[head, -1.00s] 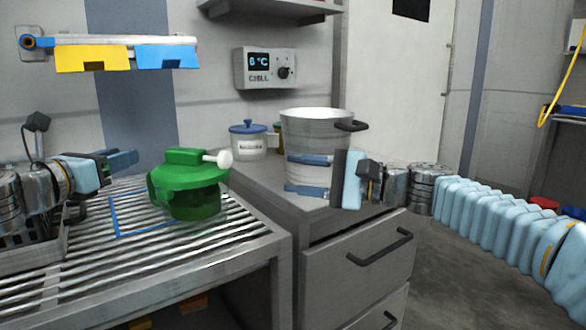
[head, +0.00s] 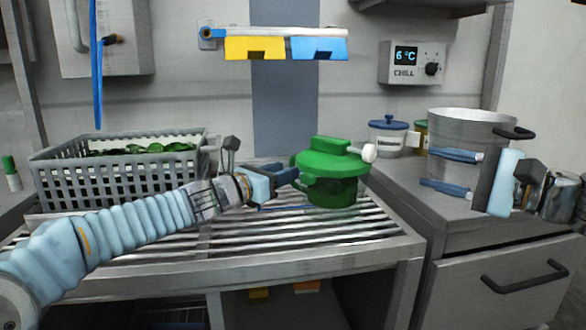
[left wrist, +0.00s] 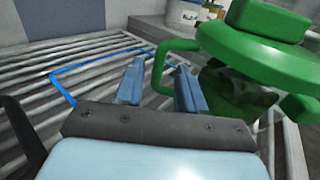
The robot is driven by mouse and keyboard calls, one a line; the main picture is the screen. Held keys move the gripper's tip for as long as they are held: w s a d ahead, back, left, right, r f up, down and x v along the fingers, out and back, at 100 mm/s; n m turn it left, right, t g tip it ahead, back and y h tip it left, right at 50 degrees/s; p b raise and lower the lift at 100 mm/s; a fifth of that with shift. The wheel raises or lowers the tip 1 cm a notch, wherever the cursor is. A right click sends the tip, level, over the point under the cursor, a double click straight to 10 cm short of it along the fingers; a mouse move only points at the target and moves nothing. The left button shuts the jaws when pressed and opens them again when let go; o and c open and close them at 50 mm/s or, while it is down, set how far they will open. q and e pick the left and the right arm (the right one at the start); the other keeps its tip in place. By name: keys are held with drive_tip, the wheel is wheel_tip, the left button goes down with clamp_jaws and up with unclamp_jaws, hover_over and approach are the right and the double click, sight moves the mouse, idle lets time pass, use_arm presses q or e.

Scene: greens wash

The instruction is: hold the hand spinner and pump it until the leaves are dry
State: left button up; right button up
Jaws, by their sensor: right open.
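The hand spinner (head: 333,170) stands upright on the slatted drainboard (head: 310,245). It has a green lid, a white knob at its right side and a see-through green bowl with dark leaves. In the left wrist view the spinner (left wrist: 265,55) fills the right side, and its green loop handle (left wrist: 160,65) comes down between my fingers. My left gripper (head: 284,178) is at the spinner's left side, its fingers apart on both sides of the handle; contact is unclear. My right gripper (head: 450,172) is open and empty, in front of the steel pot.
A grey basket (head: 115,185) with greens stands at the left behind my left arm. The steel pot (head: 465,128) and a white blue-lidded jar (head: 388,140) stand on the right counter. A blue outline (left wrist: 62,80) marks the drainboard. Yellow and blue holders (head: 255,48) hang above.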

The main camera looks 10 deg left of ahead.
sight(292, 164)
use_arm(q)
drive_tip(key=shift+x, duration=2)
clamp_jaws()
use_arm(e)
drive_tip(key=shift+c, duration=0.7)
use_arm(q)
drive_tip(key=shift+a, duration=0.1)
use_arm(e)
drive_tip(key=shift+s+d+n, duration=0.8)
drive_tip(key=shift+d+n, duration=0.25)
drive_tip(key=shift+s+d+n, duration=0.75)
drive_tip(key=shift+d+n, duration=0.3)
clamp_jaws()
